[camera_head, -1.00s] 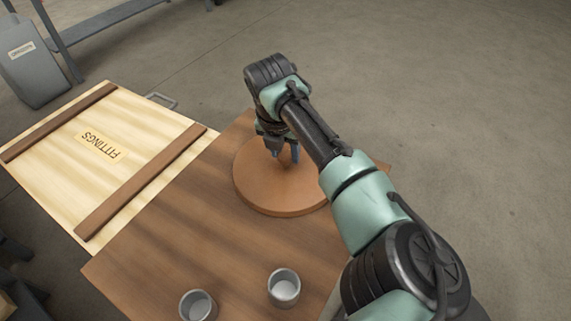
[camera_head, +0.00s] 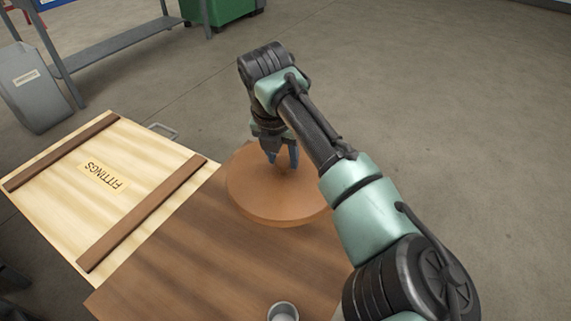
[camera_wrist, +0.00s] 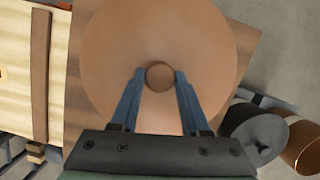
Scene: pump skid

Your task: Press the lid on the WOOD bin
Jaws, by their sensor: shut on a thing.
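The lid is a round brown disc (camera_head: 252,195) with a small knob (camera_wrist: 160,76) at its centre. My gripper (camera_head: 283,163) is shut on that knob, with one blue finger on each side of it in the wrist view. The disc looks level and seems to be held above the brown table (camera_head: 170,265), over its far end. The disc also fills the upper middle of the wrist view (camera_wrist: 110,50). No bin with a readable WOOD label is in view.
A pale crate marked FITTINGS (camera_head: 140,165) stands left of the table. A grey cup (camera_head: 284,312) is at the bottom edge. A green container (camera_head: 220,8), a metal rack (camera_head: 110,45) and a grey labelled bin (camera_head: 35,95) stand behind. The floor at right is clear.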

